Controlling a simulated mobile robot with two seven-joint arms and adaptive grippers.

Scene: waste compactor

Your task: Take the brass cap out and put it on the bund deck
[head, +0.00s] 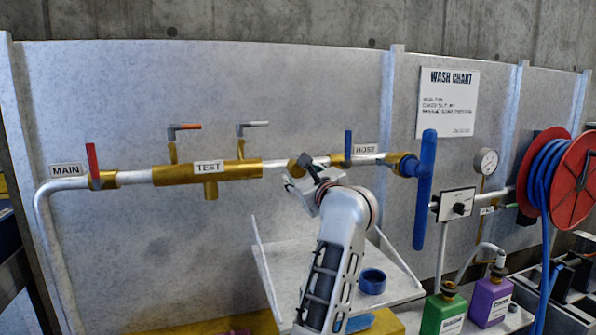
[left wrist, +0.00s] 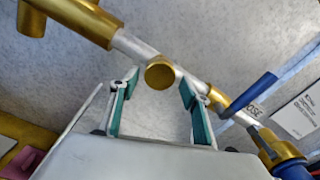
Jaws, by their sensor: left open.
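The brass cap (left wrist: 160,73) shows as a round brass end on the pale pipe in the left wrist view, between my left gripper's (left wrist: 152,100) two green-padded fingers. The fingers are open and stand apart on either side of it, with no clear contact. In the head view my left gripper (head: 306,182) is up at the pipe, beside brass (head: 296,168) between the TEST and HOSE labels, and partly hides it. A pale shelf-like tray (head: 265,262) below the pipe may be the bund deck; my arm covers its middle. My right gripper is not in view.
A blue ring (head: 372,281) sits on the tray's right side. A blue T-shaped handle (head: 425,190) stands right of my arm. Green (head: 444,309) and purple (head: 491,299) bottles and a red hose reel (head: 570,180) are at right. Valve levers line the pipe.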

